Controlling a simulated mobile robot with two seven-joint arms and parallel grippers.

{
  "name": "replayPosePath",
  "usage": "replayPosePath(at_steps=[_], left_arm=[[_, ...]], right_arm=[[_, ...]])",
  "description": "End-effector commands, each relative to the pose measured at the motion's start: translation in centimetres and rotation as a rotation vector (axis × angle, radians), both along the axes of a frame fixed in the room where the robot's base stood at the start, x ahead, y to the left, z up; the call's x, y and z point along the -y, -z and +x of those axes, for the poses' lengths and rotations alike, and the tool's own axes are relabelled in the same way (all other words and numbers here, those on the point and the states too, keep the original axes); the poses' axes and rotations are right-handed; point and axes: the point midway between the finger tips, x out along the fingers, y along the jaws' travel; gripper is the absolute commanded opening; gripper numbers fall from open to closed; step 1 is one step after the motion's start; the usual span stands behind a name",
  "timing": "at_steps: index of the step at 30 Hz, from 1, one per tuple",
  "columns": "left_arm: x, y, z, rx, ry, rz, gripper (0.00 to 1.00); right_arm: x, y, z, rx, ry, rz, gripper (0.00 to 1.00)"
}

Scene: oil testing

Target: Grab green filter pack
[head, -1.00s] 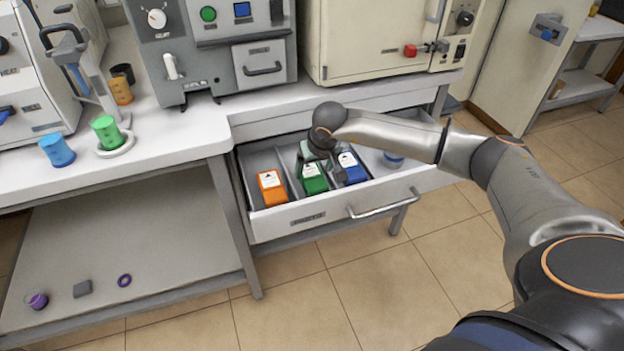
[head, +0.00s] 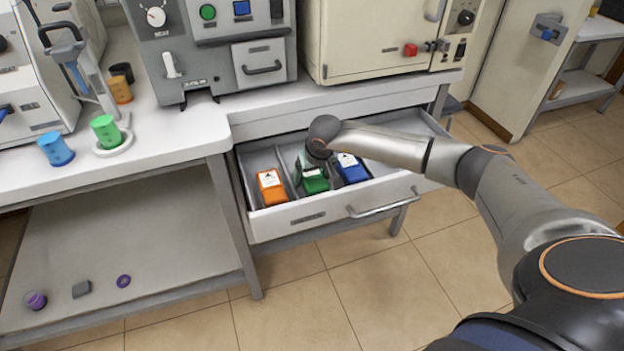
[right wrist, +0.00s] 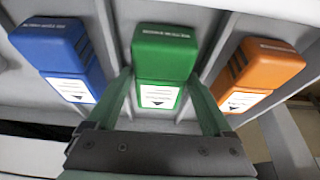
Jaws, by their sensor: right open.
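The green filter pack (head: 315,184) sits in the middle compartment of the open drawer (head: 290,222), between an orange pack (head: 271,188) on its left and a blue pack (head: 351,170) on its right. My right gripper (head: 313,170) is down in the drawer at the green pack, its fingers partly hidden by my wrist. In the right wrist view, the green pack (right wrist: 164,58) with its white label lies between the two open fingers of my right gripper (right wrist: 161,82), one finger on each side. Whether they touch it cannot be told. My left gripper is out of view.
Thin dividers (right wrist: 216,45) run close beside the fingers, with the blue pack (right wrist: 62,55) and orange pack (right wrist: 258,68) beyond them. The drawer handle (head: 385,204) is at the front. A bench holding machines stands above and behind.

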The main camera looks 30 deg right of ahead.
Motion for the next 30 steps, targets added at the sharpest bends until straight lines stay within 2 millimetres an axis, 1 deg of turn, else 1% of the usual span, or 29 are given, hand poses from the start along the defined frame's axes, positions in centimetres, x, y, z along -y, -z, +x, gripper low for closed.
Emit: replayPosePath(at_steps=[1, 2, 22, 23, 30], left_arm=[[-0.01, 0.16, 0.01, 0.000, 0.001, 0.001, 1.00], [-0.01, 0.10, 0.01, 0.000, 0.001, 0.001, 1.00], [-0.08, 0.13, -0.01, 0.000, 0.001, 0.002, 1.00], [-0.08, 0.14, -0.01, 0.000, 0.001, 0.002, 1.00], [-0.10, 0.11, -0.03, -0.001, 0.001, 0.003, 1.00]], right_arm=[[0.00, 0.13, 0.01, 0.000, 0.000, 0.000, 0.85], [0.00, 0.06, 0.00, 0.000, 0.000, 0.000, 0.83], [0.01, 0.03, 0.01, 0.000, 0.000, 0.000, 0.07], [0.01, 0.03, 0.01, 0.000, 0.000, 0.000, 0.05], [0.01, -0.09, 0.05, 0.002, 0.001, 0.000, 0.05]])
